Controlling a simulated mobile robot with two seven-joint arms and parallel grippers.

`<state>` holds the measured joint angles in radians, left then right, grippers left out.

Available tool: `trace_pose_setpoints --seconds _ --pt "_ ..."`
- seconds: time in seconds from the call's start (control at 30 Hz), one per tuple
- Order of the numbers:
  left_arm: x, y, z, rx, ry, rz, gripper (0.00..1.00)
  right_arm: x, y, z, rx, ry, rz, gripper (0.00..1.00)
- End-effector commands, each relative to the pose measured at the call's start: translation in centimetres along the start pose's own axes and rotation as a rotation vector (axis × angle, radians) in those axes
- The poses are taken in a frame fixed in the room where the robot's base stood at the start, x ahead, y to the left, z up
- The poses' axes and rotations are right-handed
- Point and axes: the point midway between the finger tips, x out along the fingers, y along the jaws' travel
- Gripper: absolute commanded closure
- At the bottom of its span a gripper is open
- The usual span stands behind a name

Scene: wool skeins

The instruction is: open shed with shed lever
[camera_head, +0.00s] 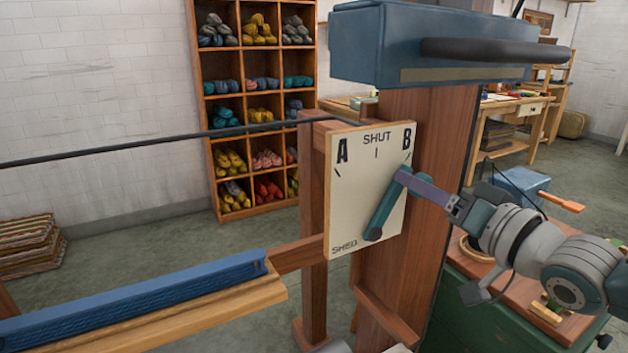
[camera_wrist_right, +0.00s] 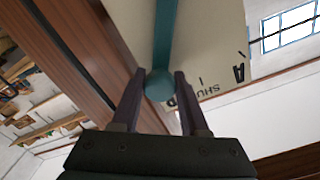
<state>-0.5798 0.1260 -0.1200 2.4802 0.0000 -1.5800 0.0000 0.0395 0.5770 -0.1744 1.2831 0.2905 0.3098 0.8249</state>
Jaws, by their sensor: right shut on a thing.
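A white dial board (camera_head: 352,165) marked A, SHUT, B and SHED is fixed to the wooden loom post (camera_head: 432,130). The teal shed lever (camera_head: 385,207) turns on a pivot near the board's bottom and leans up to the right, its tip close to the tick under B. My right gripper (camera_head: 405,178) comes from the right and is shut on the lever's end. In the wrist view its two fingers (camera_wrist_right: 160,92) sit either side of the lever's round teal knob (camera_wrist_right: 159,86). The fingers partly hide the lever's tip in the head view. My left gripper is not in view.
A blue beam box (camera_head: 430,45) with a dark bar juts out above the lever. A blue-topped loom rail (camera_head: 140,298) runs at lower left. A green chest (camera_head: 480,310) with small items stands below my right arm. Wool shelves (camera_head: 237,160) stand behind.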

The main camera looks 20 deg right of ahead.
Motion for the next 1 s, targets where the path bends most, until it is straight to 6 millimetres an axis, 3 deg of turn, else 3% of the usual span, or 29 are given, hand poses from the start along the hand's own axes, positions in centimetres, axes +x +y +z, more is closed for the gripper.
trace_pose_setpoints --seconds 0.23,0.27,0.5,0.8,1.0 --pt "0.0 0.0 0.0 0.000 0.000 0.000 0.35 0.0 0.0 0.0 0.000 0.000 0.000 1.00" --pt "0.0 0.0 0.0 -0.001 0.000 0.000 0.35 0.0 0.0 0.0 0.000 0.000 0.000 0.55" --pt "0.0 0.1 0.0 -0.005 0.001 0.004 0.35 0.0 0.0 0.0 -0.001 0.000 0.000 0.28" --pt "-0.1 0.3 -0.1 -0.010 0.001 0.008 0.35 -0.2 0.0 0.0 -0.001 -0.001 0.001 0.27" --pt "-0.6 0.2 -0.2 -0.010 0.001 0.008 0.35 -2.5 0.0 0.0 -0.001 -0.003 0.001 0.27"
